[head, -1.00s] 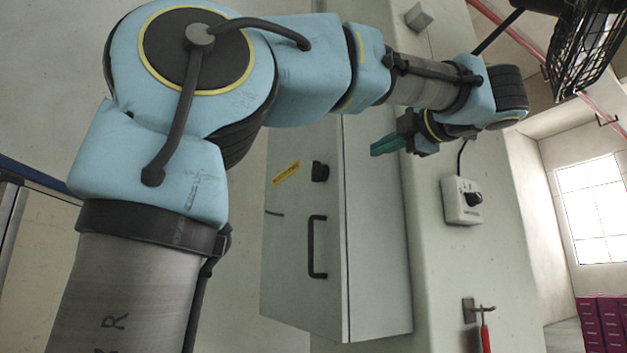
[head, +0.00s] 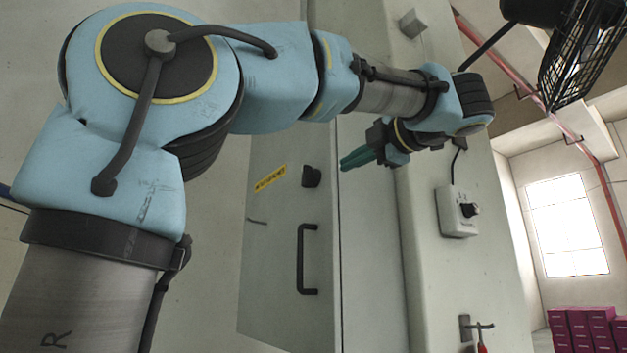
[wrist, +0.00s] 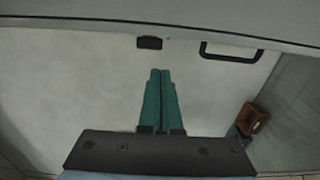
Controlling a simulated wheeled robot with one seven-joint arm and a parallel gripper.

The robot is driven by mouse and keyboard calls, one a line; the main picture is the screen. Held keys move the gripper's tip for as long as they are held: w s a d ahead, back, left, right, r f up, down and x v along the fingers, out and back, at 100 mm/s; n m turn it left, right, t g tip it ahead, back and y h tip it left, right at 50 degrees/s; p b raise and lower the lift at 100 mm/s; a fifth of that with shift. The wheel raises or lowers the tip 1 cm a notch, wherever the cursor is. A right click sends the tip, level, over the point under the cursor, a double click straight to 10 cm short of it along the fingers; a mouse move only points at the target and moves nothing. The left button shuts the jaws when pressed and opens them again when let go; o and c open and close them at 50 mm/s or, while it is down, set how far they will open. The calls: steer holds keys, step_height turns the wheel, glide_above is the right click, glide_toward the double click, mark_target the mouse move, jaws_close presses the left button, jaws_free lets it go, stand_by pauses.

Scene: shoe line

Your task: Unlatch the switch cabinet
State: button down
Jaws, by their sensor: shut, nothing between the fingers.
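The switch cabinet (head: 285,215) is a grey box on the wall, with its door closed as far as I can see. Its black latch knob (head: 311,176) sits on the door beside a yellow label, above a black bar handle (head: 305,258). My gripper (head: 343,165) has green fingers, shut and empty, to the right of the latch and apart from it. In the wrist view the shut fingers (wrist: 160,72) point toward the cabinet's edge. The latch (wrist: 149,43) lies just ahead of them and the handle (wrist: 228,50) lies to the right.
A white box with a black dial (head: 458,211) is on the pillar right of the cabinet. A hook (head: 476,326) with a red item is below it. A black wire cage (head: 588,50) hangs at the upper right. Pink boxes (head: 583,330) stand far off at the lower right.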

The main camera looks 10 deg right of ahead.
steer(key=p, duration=0.4)
glide_toward(306, 186)
steer(key=x, duration=0.5)
steer(key=shift+w+r, duration=0.1)
steer(key=shift+r, duration=0.25)
steer(key=shift+p+x, duration=0.3)
steer(key=shift+x, duration=0.55)
steer(key=shift+f, duration=0.15)
steer(key=shift+w+f+b, duration=0.1)
steer(key=shift+f+b, duration=0.15)
steer(key=shift+b, duration=0.4)
